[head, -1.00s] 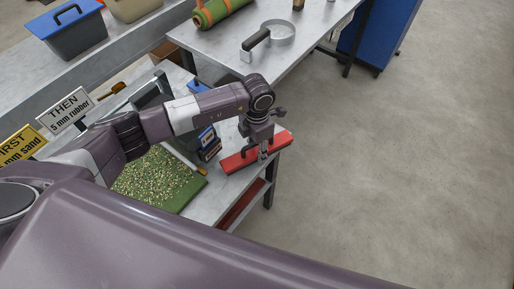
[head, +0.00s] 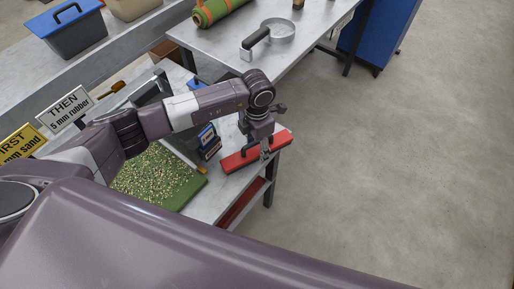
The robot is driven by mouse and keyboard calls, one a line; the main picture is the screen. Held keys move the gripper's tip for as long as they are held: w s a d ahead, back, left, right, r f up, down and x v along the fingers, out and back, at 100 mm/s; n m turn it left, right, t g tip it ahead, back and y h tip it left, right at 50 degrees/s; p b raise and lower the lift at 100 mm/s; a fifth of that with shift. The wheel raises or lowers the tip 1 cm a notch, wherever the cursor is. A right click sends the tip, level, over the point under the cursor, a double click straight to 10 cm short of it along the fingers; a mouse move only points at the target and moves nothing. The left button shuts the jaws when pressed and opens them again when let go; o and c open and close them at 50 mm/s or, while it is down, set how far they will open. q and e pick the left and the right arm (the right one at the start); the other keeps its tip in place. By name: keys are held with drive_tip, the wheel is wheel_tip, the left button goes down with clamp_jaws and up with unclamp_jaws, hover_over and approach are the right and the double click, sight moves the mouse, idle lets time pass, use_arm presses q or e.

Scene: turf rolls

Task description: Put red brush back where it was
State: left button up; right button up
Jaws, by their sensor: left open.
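The red brush (head: 236,160) is a long red bar lying on the right corner of the grey metal table (head: 207,208). A dark upright part, which looks like its handle, shows near its middle. My left gripper (head: 265,155) is open, pointing down right at the brush; its fingertips overlap the red bar in this view. I cannot tell whether they touch it. My right gripper is not in view.
A turf piece with speckled infill (head: 155,178) lies left of the brush. Small boxes (head: 208,142) stand between them. Open floor is on the right.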

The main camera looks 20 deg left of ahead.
use_arm(q)
wheel_tip(320, 180, up, 10)
drive_tip(key=shift+f+b, duration=0.1)
drive_tip(key=shift+b, duration=1.15)
drive_tip(key=shift+r, duration=0.7)
